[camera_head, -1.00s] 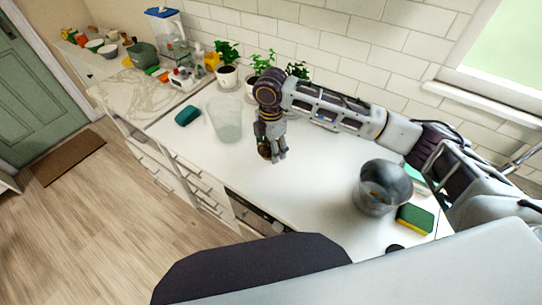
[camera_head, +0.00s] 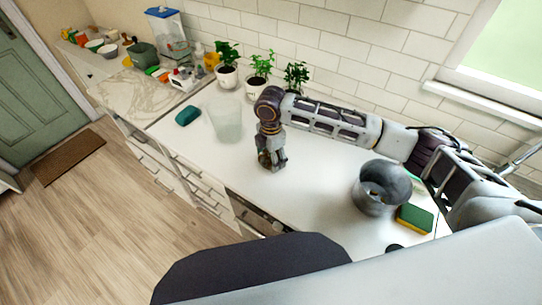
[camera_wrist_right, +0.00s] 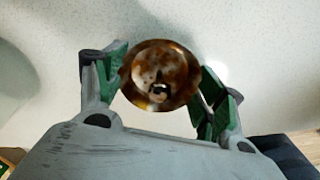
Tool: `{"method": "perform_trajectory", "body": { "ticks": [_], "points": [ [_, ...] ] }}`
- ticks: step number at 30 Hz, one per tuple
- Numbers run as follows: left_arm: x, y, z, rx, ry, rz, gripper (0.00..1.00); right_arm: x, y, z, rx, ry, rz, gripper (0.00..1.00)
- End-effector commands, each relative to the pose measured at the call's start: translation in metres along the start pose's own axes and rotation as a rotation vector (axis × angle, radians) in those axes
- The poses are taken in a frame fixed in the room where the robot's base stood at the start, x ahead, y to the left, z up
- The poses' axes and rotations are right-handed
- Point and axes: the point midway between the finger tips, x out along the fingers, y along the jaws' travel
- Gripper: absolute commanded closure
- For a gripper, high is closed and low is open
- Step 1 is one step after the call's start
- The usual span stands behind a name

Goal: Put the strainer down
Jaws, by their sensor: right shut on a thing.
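The strainer (camera_wrist_right: 160,76) appears in the right wrist view as a small, round, brown-bronze shiny thing between the green-padded fingers. My right gripper (camera_head: 272,164) is shut on it, pointing down at the white counter (camera_head: 290,195) in its middle part. In the head view the fingers mostly hide the strainer. The fingertips are at or just above the counter top; I cannot tell whether the strainer touches it. My left gripper is not in view.
A clear glass container (camera_head: 226,120) stands left of my right gripper, with a teal thing (camera_head: 187,115) beyond it. Potted plants (camera_head: 259,78) line the wall. A grey metal pot (camera_head: 379,193) and a green-yellow sponge (camera_head: 414,219) are at right. The counter around the gripper is clear.

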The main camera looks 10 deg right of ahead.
Motion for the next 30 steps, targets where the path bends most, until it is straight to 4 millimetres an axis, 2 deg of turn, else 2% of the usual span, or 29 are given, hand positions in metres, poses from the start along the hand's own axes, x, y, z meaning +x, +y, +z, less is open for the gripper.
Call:
{"method": "perform_trajectory", "body": {
  "ticks": [7,8,12,25,30],
  "points": [
    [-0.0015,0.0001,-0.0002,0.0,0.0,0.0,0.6,0.002,0.0,-0.0002,0.0,0.0,0.0,0.56],
    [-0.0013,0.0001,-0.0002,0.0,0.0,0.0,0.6,0.002,0.0001,-0.0002,0.0,0.0,0.0,0.28],
    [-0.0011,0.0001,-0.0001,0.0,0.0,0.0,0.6,0.0021,0.0001,-0.0002,0.0,0.0,0.0,0.1],
    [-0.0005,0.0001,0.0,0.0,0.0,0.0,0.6,0.0013,0.0003,0.0,0.0,0.0,0.001,0.09],
    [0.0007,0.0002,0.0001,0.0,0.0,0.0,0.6,-0.0061,0.0008,-0.0001,0.0,0.0,0.003,0.09]
  ]
}}
